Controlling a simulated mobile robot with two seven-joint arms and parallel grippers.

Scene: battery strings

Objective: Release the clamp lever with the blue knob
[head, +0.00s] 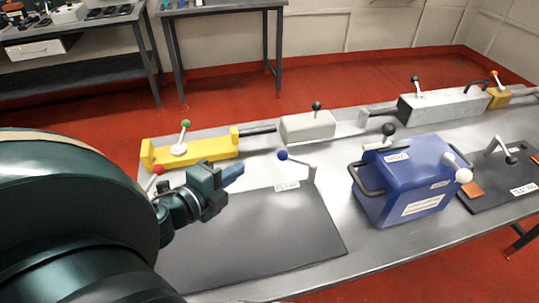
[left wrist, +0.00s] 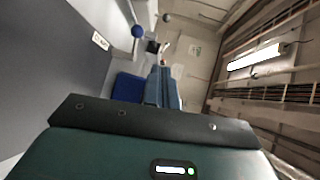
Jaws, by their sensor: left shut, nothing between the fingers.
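The clamp lever's blue knob (head: 282,156) sits at the left end of a pale lever arm, joined to a short upright post (head: 311,174) at the back right corner of a dark mat. The blue knob also shows in the left wrist view (left wrist: 138,31), above the fingers. My left gripper (head: 240,168) is shut and empty, left of the knob and apart from it. Its bluish fingers also show in the left wrist view (left wrist: 165,88). My right gripper is not in view.
A blue box (head: 405,180) with handles and black and white knobs stands right of the mat (head: 270,235). A yellow fixture (head: 190,151) with a green knob, a red knob (head: 159,170) and a grey block (head: 307,126) lie behind. The mat's middle is clear.

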